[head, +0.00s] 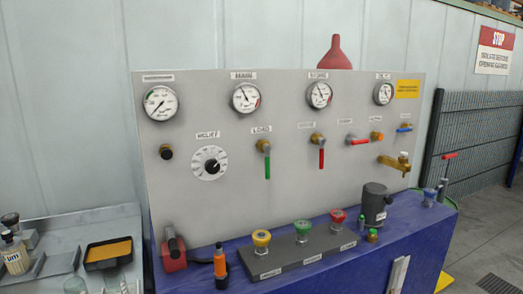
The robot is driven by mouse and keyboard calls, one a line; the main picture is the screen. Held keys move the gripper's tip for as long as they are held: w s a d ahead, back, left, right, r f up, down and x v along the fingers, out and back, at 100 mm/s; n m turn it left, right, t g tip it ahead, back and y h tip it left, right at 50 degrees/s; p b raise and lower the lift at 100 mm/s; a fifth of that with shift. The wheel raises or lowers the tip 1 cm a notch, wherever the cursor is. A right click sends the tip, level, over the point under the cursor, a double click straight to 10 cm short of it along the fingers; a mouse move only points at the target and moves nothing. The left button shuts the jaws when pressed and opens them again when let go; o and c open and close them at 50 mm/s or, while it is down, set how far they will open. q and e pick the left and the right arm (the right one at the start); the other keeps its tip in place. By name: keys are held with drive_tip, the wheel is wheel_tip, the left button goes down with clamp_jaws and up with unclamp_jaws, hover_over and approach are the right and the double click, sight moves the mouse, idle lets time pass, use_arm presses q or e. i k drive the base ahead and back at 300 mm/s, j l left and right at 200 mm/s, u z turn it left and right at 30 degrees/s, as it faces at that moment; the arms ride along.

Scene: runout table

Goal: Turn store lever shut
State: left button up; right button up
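On the grey panel (220,130), a red lever (321,158) hangs straight down from a brass valve below the third gauge. The small label beside it (306,125) is hard to read; the gauge label above looks like STORE. A green lever (267,166) also hangs down, under the label LOAD. Another red lever (358,142) lies roughly level, to the right, next to an orange-tipped fitting. I cannot tell from a label which lever is the store lever. Neither of my grippers is in view.
Several gauges (160,103) line the panel top. A blue bench (215,281) below carries a block with yellow, green and red knobs (302,230), a dark cylinder (374,203) and an orange-and-black tool (220,262). A brass tap (394,162) juts out at right. A side table (60,222) stands left.

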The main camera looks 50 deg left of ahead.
sight(321, 139)
drive_tip(key=u, duration=1.05)
drive_tip(key=i+l+u, duration=0.45)
drive_tip(key=k+j, duration=0.05)
